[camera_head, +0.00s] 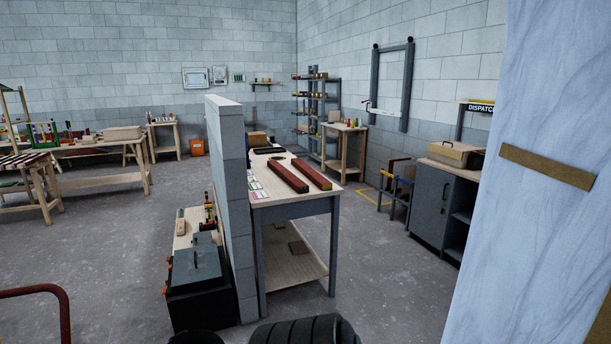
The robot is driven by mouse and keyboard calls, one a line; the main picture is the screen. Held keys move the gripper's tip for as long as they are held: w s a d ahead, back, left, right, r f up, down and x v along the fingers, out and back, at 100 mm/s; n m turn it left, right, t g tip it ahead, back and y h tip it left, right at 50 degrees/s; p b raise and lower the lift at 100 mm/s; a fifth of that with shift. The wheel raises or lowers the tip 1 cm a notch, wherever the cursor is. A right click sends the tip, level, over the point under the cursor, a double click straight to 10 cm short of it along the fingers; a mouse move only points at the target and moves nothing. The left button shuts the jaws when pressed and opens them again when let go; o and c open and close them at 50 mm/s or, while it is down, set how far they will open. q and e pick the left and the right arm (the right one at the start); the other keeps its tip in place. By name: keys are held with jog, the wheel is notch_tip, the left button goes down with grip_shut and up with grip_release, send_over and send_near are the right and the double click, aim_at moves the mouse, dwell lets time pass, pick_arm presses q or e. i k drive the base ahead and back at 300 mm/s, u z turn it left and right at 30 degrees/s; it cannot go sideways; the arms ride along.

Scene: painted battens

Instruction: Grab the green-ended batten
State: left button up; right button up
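Two long, dark red battens lie side by side on a workbench (282,211) beyond a low block wall. The left batten (288,176) and the right batten (312,174) run away from me, with a gap between them. The right one has a brownish top face. Neither of my grippers shows in the head view. A black ribbed part at the bottom edge looks like part of my own body.
The block wall (229,190) stands along the bench's left side, with a dark toolbox (196,262) left of it. A pale panel (540,200) fills the right side close to me. A grey cabinet (432,206) stands behind. Floor right of the bench is clear. A red tube (64,310) is lower left.

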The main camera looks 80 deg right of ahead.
aim_at(295, 182)
jog(key=z, duration=3.2)
jog(key=i, duration=4.3)
jog(key=z, duration=1.4)
jog(key=i, duration=1.05)
